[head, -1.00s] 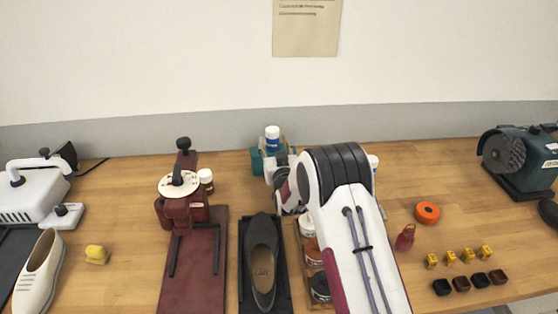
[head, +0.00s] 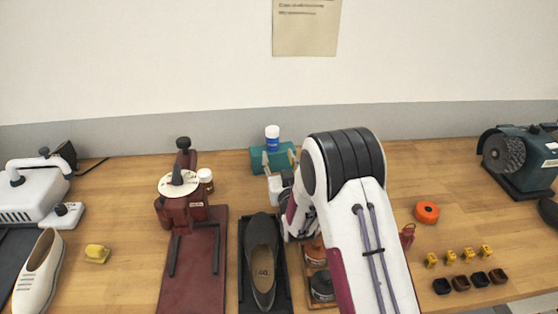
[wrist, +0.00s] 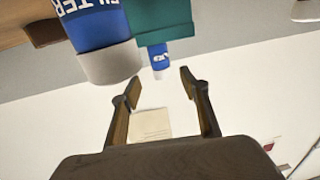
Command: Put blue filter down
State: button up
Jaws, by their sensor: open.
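A small blue container with a white cap (head: 272,138) stands upright at the teal block (head: 257,162) near the wall. It also shows in the wrist view (wrist: 158,60), beside the teal block (wrist: 178,20), in the gap beyond my fingertips. My gripper (head: 278,163) is open and empty, in front of the teal block; in the wrist view its fingers (wrist: 160,87) are spread apart, touching nothing. A larger-looking blue container lettered "FILTER" (wrist: 97,28), with a pale cap, is close to the camera at upper left in the wrist view. My arm hides the bench behind it in the head view.
A dark shoe (head: 262,255) and a maroon stand (head: 190,260) lie left of my arm. Jars (head: 321,286) stand beside it. An orange ring (head: 427,212), yellow blocks (head: 450,257) and dark cups (head: 461,284) lie right. Bench is clear around the orange ring.

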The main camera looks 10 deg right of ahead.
jog(key=shift+s, duration=0.45)
jog(key=shift+r, duration=0.15)
dwell(0.5)
jog(key=s+d+r+g, duration=0.2)
jog(key=s+r+g, duration=0.1)
jog(key=s+r, duration=0.4)
jog(key=s+d+r+g, duration=0.3)
jog(key=s+r, duration=0.3)
jog(key=s, duration=0.2)
jog(key=s+d+g, duration=0.2)
jog(key=s+g, duration=0.1)
jog(key=s, duration=1.4)
jog(key=s+d+g+h, duration=0.1)
jog(key=s+d+g, duration=0.1)
jog(key=s, duration=1.6)
jog(key=shift+s+f+m+g, duration=0.3)
jog(key=shift+m+g, duration=0.1)
jog(key=shift+g, duration=0.3)
